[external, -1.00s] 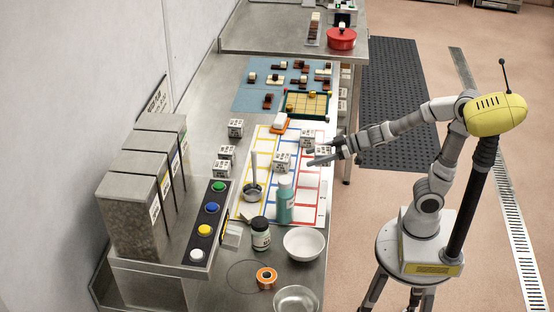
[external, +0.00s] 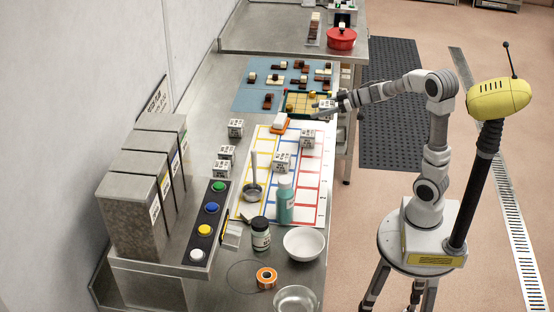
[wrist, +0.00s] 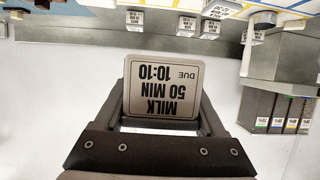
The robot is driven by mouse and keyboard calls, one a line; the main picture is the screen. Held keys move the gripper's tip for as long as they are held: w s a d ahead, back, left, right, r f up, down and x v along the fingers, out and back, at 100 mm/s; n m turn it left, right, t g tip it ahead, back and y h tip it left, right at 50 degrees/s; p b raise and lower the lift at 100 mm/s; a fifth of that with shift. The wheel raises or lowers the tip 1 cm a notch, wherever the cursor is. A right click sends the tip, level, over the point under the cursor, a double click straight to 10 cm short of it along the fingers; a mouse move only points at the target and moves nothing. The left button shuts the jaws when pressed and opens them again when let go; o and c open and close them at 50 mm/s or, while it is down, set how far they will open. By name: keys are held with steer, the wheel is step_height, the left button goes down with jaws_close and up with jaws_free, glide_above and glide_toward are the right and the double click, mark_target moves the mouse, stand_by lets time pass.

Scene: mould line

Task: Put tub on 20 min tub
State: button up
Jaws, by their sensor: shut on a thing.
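My gripper (external: 322,108) is shut on a tub (wrist: 163,88) whose label reads "MILK 50 MIN DUE 10:10", upside down in the wrist view. In the external view it is near the green-framed yellow grid at the bench's right edge. Other white tubs with black print stand on the bench: one on the chart's far right (external: 307,137), one mid-chart (external: 281,162), and three left of the chart (external: 236,128). Their labels are too small to read, so I cannot tell which is the 20 min tub.
The chart (external: 262,145) has yellow, blue and red grids. A teal bottle (external: 285,203), a small pot (external: 253,190), a dark jar (external: 261,234) and a white bowl (external: 304,243) stand at its near end. A button panel (external: 209,222) and grey bins (external: 140,190) are on the left.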

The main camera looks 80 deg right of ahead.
steer(key=s+d+p, duration=0.2)
steer(key=s+d, duration=0.2)
steer(key=d, duration=0.6)
steer(key=b, duration=0.5)
glide_above(302, 132)
steer(key=f, duration=0.7)
steer(key=shift+w, duration=0.3)
steer(key=shift+f+b, duration=0.75)
steer(key=shift+f, duration=1.1)
steer(key=shift+f, duration=0.15)
steer(key=o, duration=1.4)
steer(key=shift+o, duration=0.2)
steer(key=shift+s+r, duration=0.3)
steer(key=shift+s, duration=0.05)
steer(key=p+v, duration=0.3)
steer(key=v, duration=0.8)
steer(key=shift+s, duration=0.2)
